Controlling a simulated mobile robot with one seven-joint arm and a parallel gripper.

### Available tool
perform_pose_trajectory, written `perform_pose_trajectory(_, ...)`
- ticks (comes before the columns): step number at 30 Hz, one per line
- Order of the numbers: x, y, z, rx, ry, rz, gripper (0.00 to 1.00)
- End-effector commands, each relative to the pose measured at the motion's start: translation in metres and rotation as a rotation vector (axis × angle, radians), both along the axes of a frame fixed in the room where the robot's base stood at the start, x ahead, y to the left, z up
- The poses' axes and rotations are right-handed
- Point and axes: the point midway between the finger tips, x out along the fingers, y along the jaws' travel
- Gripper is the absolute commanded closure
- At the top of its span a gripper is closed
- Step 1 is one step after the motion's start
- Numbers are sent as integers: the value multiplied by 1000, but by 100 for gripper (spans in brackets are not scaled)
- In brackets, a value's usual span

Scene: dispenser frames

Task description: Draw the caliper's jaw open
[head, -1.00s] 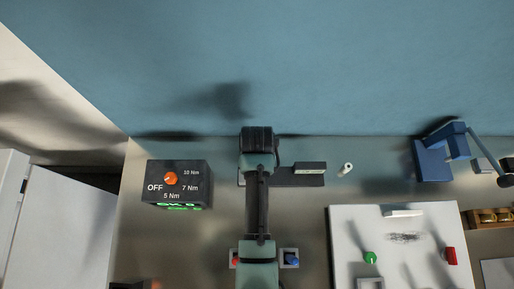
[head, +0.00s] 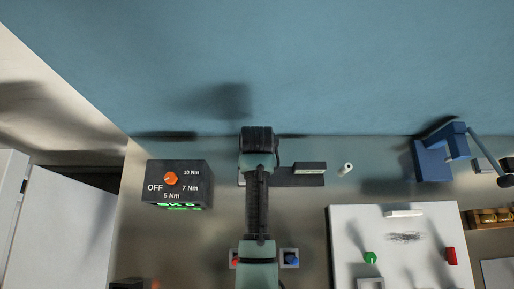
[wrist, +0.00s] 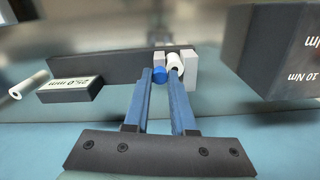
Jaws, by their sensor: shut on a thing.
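The caliper's dark beam (wrist: 118,66) lies across the wrist view. A pale fixed jaw (wrist: 190,70) is at its right end. A grey sliding jaw (wrist: 158,58) with a round blue knob (wrist: 159,75) is beside it, and a white cylinder (wrist: 174,62) sits between the jaws. My gripper (wrist: 161,76) has its two blue fingers on either side of the knob and is shut on it. In the head view the caliper's beam (head: 285,181) shows to the right of my arm, which hides the jaws and fingertips.
A block marked 25.0 mm (wrist: 70,90) stands before the beam, with a loose white cylinder (wrist: 28,85) beyond its left end. A dark torque box (head: 180,183) stands left of my arm. A white board (head: 395,270) and a blue press (head: 432,160) stand right.

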Motion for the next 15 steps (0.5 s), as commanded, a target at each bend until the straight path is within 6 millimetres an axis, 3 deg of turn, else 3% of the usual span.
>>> perform_pose_trajectory(12, 0, 0, 0, 0, 0, 0, 100)
perform_pose_trajectory(15, 1, -9, 1, 0, 0, -5, 100)
